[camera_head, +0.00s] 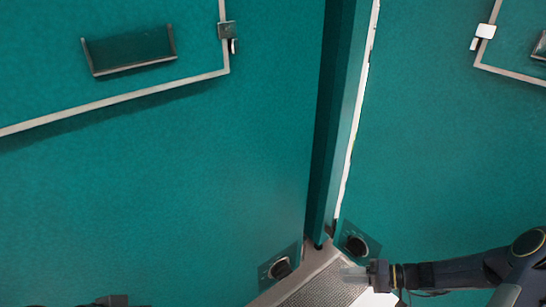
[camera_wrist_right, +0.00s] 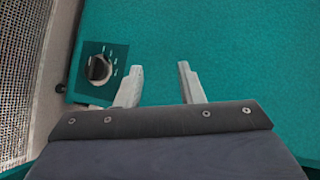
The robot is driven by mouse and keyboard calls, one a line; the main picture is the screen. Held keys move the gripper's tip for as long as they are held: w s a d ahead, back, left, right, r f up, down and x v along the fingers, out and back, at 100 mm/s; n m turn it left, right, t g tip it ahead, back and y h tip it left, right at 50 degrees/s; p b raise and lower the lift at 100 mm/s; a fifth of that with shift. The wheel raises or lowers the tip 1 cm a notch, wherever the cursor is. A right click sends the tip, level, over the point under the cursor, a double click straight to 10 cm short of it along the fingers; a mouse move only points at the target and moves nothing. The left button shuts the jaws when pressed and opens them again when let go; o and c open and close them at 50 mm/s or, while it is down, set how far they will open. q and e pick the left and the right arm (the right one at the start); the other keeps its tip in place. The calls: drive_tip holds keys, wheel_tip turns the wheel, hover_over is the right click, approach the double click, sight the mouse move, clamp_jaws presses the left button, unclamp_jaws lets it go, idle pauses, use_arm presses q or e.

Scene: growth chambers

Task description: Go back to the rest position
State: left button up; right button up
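My right gripper (camera_head: 354,274) reaches in from the lower right of the head view, low in front of the right teal chamber (camera_head: 450,150). In the right wrist view its two pale fingers (camera_wrist_right: 160,86) stand apart with nothing between them. A dark knob (camera_wrist_right: 98,68) on a plate is left of the fingers there, apart from them. The same knob shows in the head view (camera_head: 356,245), just above the gripper. Of my left arm, only a small dark part (camera_head: 112,300) shows at the bottom left edge; its fingers are not in view.
The left teal chamber (camera_head: 200,170) has a label holder (camera_head: 130,50), a latch (camera_head: 228,32) and a second knob (camera_head: 281,268). A perforated metal strip (camera_head: 318,288) lies low between the chambers. Another latch (camera_head: 484,32) is on the right chamber.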

drive_tip(key=s+a+r+n+g+h+p, duration=0.1)
drive_tip(key=s+r+h+p, duration=0.1)
drive_tip(key=r, duration=0.7)
drive_tip(key=s+r+n+g+h+p, duration=0.1)
drive_tip(key=s+r+h+p, duration=0.15)
drive_tip(key=r, duration=0.65)
drive_tip(key=s+r+m+t+h+p, duration=0.1)
drive_tip(key=s+r+t+h+p, duration=0.3)
drive_tip(key=s+r+p, duration=0.5)
drive_tip(key=shift+s+a+r+m+h, duration=0.25)
drive_tip(key=shift+s+r+h, duration=0.5)
drive_tip(key=shift+s+r, duration=4.1)
drive_tip(key=shift+w+d+r, duration=0.1)
drive_tip(key=shift+w+r, duration=0.45)
drive_tip(key=shift+w, duration=0.05)
